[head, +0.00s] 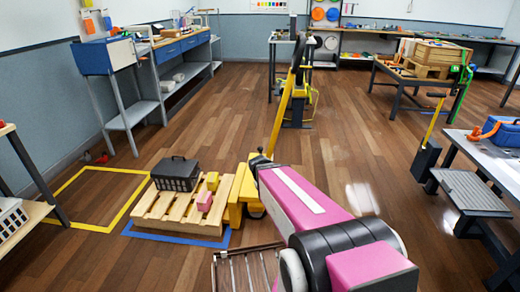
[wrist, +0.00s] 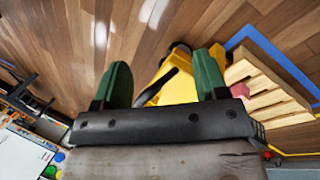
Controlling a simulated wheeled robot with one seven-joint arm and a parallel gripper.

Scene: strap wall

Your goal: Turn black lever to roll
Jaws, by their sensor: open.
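A yellow pallet-jack-like machine (head: 238,196) stands by a wooden pallet. Its long yellow pole (head: 284,110) slants up to a dark top end (head: 298,56). My magenta arm covers part of the machine's body. My gripper (wrist: 166,58), with two green fingers set apart, shows open and empty in the wrist view. Beyond and between the fingers is the yellow machine (wrist: 178,88), with a black curved bar (wrist: 156,86) on it. I cannot tell whether this bar is the black lever, and I see no roll marking. My fingers do not show clearly in the head view.
The wooden pallet (head: 160,212) carries a black crate (head: 176,174), a yellow block (head: 212,181) and a pink block (head: 204,200). Blue and yellow tape marks the floor. A metal grate lies near my arm.

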